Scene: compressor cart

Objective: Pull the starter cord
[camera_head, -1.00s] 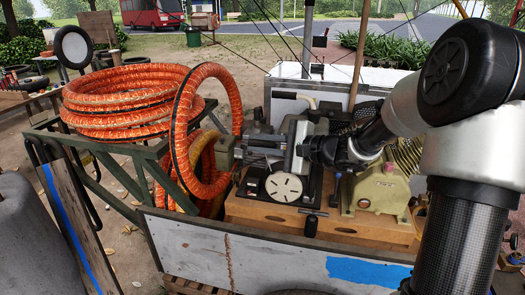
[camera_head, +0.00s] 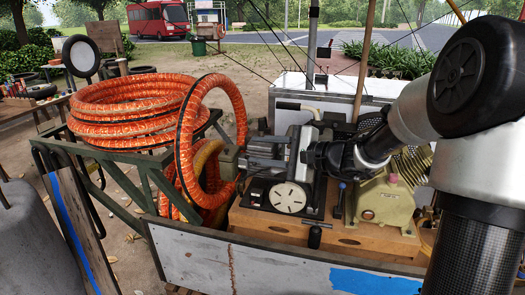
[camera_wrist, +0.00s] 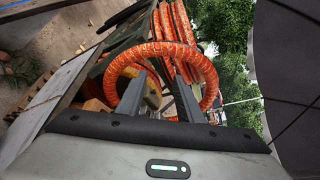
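A pale slotted disc (camera_head: 287,197), which looks like the starter's face, sits on a black base on the cart's wooden board. A short black handle (camera_head: 314,237) shows at the board's front edge; it may be the starter cord's grip, but I see no cord clearly. My gripper (camera_head: 247,157) is above and behind the disc, pointing left toward the orange hose, apart from the handle. In the wrist view my gripper (camera_wrist: 157,88) has two grey fingers spread with nothing held between them. Neither disc nor handle can be made out there.
A coiled orange hose (camera_head: 135,130) lies on a green frame, with one loop (camera_head: 241,110) hanging near my fingertips. A yellowish-green compressor (camera_head: 388,203) is right of the disc. The cart's white front panel (camera_head: 280,268) is nearest. A pole (camera_head: 362,60) rises behind.

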